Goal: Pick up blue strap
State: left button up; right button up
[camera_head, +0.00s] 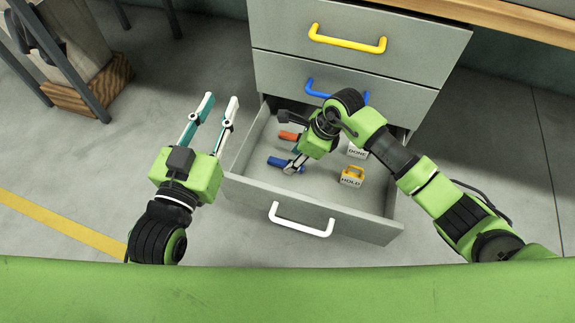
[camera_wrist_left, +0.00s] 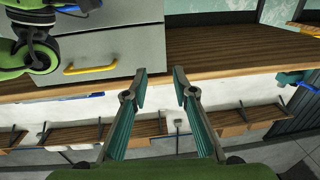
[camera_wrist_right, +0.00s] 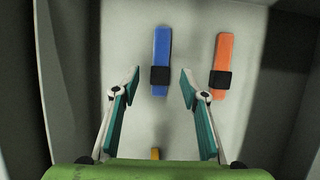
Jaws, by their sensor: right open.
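The blue strap (camera_head: 281,162) lies in the open bottom drawer, near its left side. In the right wrist view the blue strap (camera_wrist_right: 161,58) is a blue strip with a black band near its lower end. My right gripper (camera_head: 290,168) is down inside the drawer, close to the strap. In the right wrist view my right gripper (camera_wrist_right: 160,80) is open, and the strap's black-banded end appears between its fingertips, without visible grasp. My left gripper (camera_head: 222,98) is open and empty, outside the drawer to its left. It also shows open in the left wrist view (camera_wrist_left: 160,78).
An orange strap (camera_wrist_right: 222,65) with a black band lies right of the blue one. The drawer (camera_head: 240,160) also holds a yellow-topped HOLD tag (camera_head: 351,180) and a DONE tag (camera_head: 357,152). Drawer walls surround my right gripper. Clear floor lies left of the cabinet.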

aim_at(286, 164)
jog(key=x, duration=0.2)
jog(key=shift+w+a+f+b, duration=0.1)
jog(key=shift+f+b, duration=0.2)
jog(key=shift+b, duration=0.05)
pick_arm(q)
jog(key=r+t, duration=0.2)
jog(key=r, duration=0.3)
jog(key=shift+s+d+t+h, duration=0.2)
jog(key=shift+s+t+h, duration=0.1)
jog(key=shift+t+h, duration=0.1)
pick_arm(e)
jog(key=c, duration=1.1)
jog(key=shift+r, duration=0.1)
